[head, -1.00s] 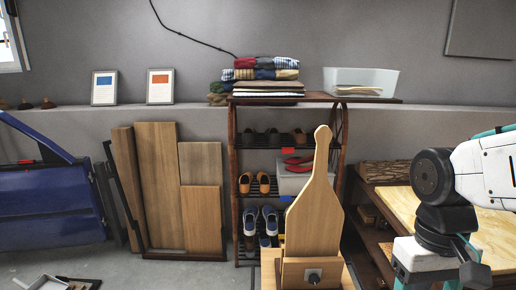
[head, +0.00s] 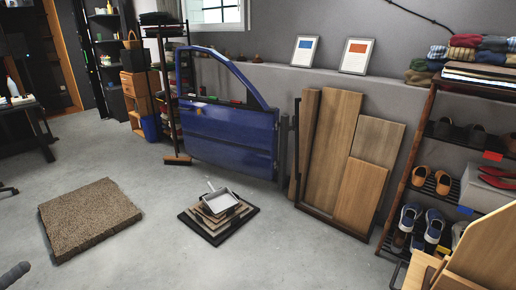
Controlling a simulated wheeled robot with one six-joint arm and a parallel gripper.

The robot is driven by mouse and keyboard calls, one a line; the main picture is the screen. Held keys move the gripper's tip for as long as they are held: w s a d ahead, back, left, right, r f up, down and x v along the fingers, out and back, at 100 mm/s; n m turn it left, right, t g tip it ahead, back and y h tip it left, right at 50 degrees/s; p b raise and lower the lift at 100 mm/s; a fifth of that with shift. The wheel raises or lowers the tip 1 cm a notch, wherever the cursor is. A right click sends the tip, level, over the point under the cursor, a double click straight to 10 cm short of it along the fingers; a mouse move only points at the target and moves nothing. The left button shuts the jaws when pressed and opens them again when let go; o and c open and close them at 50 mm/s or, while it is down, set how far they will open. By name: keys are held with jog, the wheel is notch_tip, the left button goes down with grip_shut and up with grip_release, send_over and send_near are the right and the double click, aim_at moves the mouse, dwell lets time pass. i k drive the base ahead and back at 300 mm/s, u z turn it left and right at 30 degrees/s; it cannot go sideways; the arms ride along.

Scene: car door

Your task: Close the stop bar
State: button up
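A blue car door (head: 228,138) stands upright near the back wall in the middle left of the head view, with an open window frame on top. A dark upright post (head: 283,150) stands at the door's right edge. I cannot make out a stop bar for certain; any such part is too small or hidden. My gripper is not in view.
Stacked boards with a dustpan (head: 220,203) lie on the floor in front of the door. A brown mat (head: 90,216) lies at left. Wooden panels (head: 330,145) lean right of the door, beside a shoe rack (head: 404,180). Grey floor is open between.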

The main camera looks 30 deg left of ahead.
aim_at(297, 101)
jog(key=u, duration=0.9)
jog(key=i, duration=3.8)
jog(key=z, duration=0.2)
